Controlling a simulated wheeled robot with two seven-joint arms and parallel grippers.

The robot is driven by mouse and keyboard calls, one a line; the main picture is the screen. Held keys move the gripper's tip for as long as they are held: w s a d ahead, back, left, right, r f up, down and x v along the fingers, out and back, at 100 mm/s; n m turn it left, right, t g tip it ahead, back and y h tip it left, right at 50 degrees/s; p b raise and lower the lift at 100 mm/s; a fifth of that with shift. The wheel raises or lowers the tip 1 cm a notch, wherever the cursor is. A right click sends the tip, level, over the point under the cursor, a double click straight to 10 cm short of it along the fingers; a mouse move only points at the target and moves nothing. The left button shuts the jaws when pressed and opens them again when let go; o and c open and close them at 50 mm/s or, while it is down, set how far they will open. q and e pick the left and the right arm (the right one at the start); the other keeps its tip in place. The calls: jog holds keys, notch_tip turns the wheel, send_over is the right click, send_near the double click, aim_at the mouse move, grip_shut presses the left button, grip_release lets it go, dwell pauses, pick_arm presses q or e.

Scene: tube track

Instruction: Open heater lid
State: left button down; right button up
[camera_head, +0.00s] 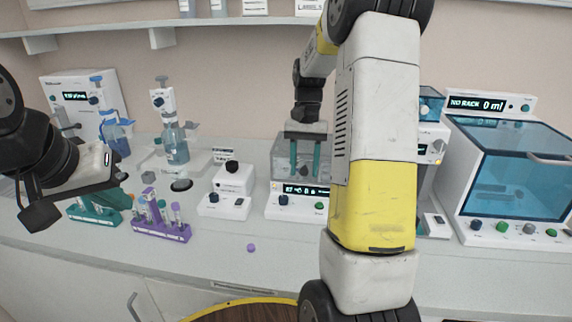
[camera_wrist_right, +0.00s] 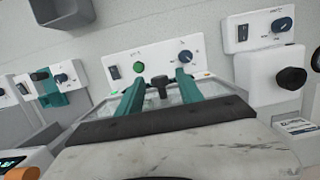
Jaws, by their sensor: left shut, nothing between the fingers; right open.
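The heater is a pale box with a front panel (camera_head: 297,206) that carries a lit display, a dark knob and a green button. Its panel also shows in the right wrist view (camera_wrist_right: 153,62). The heater's clear lid (camera_wrist_right: 192,92) bears a dark upright handle (camera_wrist_right: 158,84). My right gripper (camera_head: 305,172) is above the heater with its teal fingers pointing down. In the right wrist view the fingers stand open on either side of the handle; I cannot tell whether they touch it. My left gripper (camera_head: 116,198) is shut and empty at the left, over a teal rack.
A purple tube rack (camera_head: 161,230) and a small white device with a black knob (camera_head: 232,188) stand left of the heater. A large blue-windowed machine (camera_head: 505,175) stands at the right. A small purple cap (camera_head: 251,247) lies on the open counter front.

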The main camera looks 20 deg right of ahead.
jog(key=c, duration=0.9)
jog(key=shift+w+d+r, duration=0.1)
jog(key=shift+w+r, duration=0.1)
jog(key=shift+r, duration=0.4)
jog(key=shift+w+d+r, duration=0.1)
jog(key=shift+w+r, duration=0.15)
jog(key=shift+r, duration=0.4)
jog(key=shift+w+d+r, duration=0.1)
jog(key=shift+w+r, duration=0.1)
jog(key=shift+r, duration=0.4)
jog(key=shift+c, duration=0.2)
jog(key=shift+r, duration=0.1)
jog(key=shift+w+d+r, duration=0.2)
jog(key=shift+w+r, duration=0.25)
jog(key=shift+r, duration=0.3)
jog(key=shift+w+d+r, duration=0.2)
jog(key=shift+w+r, duration=0.25)
jog(key=shift+r, duration=0.3)
jog(key=shift+w+d+r, duration=0.3)
jog(key=shift+w+r, duration=0.3)
jog(key=shift+r, duration=0.1)
jog(key=shift+w+d+r, duration=0.3)
jog(key=shift+w+r, duration=0.25)
jog(key=shift+r, duration=0.1)
